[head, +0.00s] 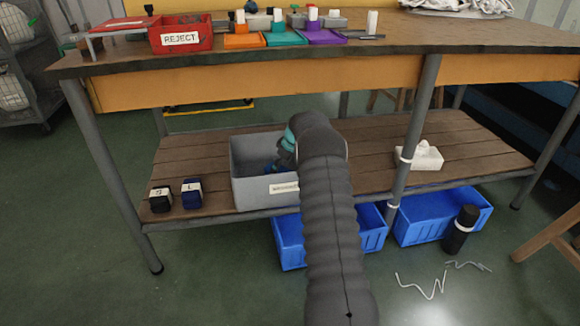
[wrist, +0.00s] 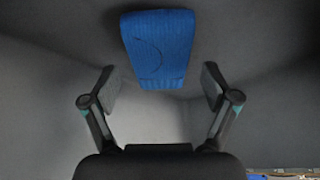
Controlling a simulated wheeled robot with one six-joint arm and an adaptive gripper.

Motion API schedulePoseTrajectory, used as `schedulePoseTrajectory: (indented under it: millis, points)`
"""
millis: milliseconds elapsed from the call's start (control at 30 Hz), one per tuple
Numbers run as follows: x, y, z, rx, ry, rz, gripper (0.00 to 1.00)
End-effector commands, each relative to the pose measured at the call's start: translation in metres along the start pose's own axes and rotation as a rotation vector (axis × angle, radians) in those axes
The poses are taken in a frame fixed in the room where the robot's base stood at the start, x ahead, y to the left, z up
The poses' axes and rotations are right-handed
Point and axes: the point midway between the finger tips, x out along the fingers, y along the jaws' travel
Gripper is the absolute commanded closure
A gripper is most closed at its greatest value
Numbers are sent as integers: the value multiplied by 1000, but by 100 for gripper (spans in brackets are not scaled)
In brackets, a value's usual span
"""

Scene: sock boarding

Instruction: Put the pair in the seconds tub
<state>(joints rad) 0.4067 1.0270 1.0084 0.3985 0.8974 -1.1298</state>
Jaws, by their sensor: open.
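A grey tub (head: 250,180) stands on the wooden lower shelf. The white label on its front is too blurred to read and partly behind my arm. My gripper reaches into this tub and is mostly hidden by the arm and the tub wall in the head view. In the wrist view my gripper (wrist: 160,90) is open, with its fingers wide apart and nothing between them. A blue folded pair of socks (wrist: 160,48) lies inside grey walls, just beyond the fingertips and roughly centred, apart from both fingers.
A black bundle (head: 160,200) and a dark blue bundle (head: 192,195) with white bands sit left of the tub. Blue crates (head: 440,217) stand below. The red REJECT tray (head: 180,37) is on the tabletop above.

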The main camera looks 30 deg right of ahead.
Motion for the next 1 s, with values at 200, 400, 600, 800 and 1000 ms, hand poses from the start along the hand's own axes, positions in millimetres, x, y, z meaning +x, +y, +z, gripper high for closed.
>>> schedulePoseTrajectory:
  millis: [200,400,600,800,1000]
  points:
    - [-30,1,-5,1,2,3,13]
    - [-65,1,5,3,-1,0,13]
    - [-81,1,45,4,0,0,13]
    - [-95,0,80,3,0,0,13]
    - [-103,0,101,1,0,1,13]
